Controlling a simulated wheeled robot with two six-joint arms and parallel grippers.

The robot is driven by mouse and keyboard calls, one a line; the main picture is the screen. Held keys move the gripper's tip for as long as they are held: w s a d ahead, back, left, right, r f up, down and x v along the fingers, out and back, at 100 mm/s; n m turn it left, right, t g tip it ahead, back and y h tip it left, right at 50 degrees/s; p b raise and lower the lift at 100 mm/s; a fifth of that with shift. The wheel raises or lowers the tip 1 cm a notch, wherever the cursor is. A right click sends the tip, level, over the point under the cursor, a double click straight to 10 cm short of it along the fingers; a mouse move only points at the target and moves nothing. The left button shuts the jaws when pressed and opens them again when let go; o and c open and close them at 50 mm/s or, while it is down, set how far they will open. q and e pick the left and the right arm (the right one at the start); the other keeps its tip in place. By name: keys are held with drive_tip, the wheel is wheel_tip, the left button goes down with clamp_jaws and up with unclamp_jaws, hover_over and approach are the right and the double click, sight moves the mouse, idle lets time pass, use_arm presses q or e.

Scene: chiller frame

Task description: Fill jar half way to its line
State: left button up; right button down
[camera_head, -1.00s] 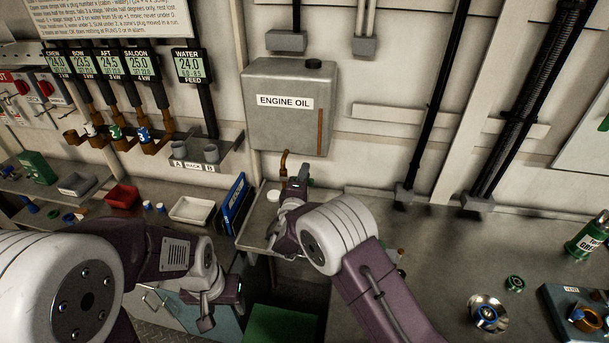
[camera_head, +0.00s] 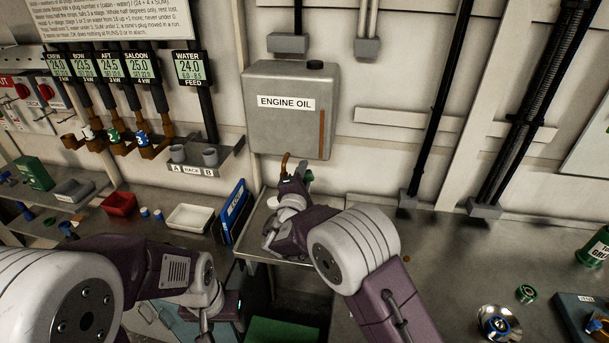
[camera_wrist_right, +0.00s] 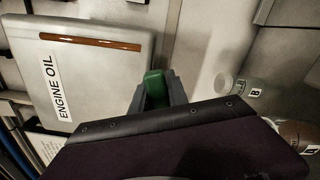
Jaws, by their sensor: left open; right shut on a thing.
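The grey engine oil tank (camera_head: 292,107) hangs on the wall, with a brown level strip on its front. A brown pipe (camera_head: 285,163) shows below it. My right gripper (camera_head: 297,181) is just below the tank; in the right wrist view (camera_wrist_right: 160,92) it is shut on a small green part (camera_wrist_right: 154,84). A pale jar with a label (camera_wrist_right: 247,88) and another with brown contents (camera_wrist_right: 296,134) show at the right of the wrist view; their lines and exact levels cannot be read. My left gripper (camera_head: 207,325) is open and empty at the bottom of the head view.
A rack (camera_head: 198,160) with two grey cups is on the wall. A white tray (camera_head: 190,217), a red bin (camera_head: 119,204) and a blue panel (camera_head: 233,212) stand left of my right arm. A metal bowl (camera_head: 494,323) is on the right bench, whose middle is mostly clear.

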drive_tip(key=c, duration=1.3)
unclamp_jaws()
drive_tip(key=shift+f, duration=0.15)
drive_tip(key=shift+c, duration=0.2)
drive_tip(key=shift+o, duration=0.3)
drive_tip(key=shift+s, duration=0.1)
drive_tip(key=s+a+b, duration=0.1)
drive_tip(key=s+b, duration=0.2)
drive_tip(key=s, duration=0.5)
drive_tip(key=shift+s+a, duration=0.35)
drive_tip(key=shift+s, duration=0.05)
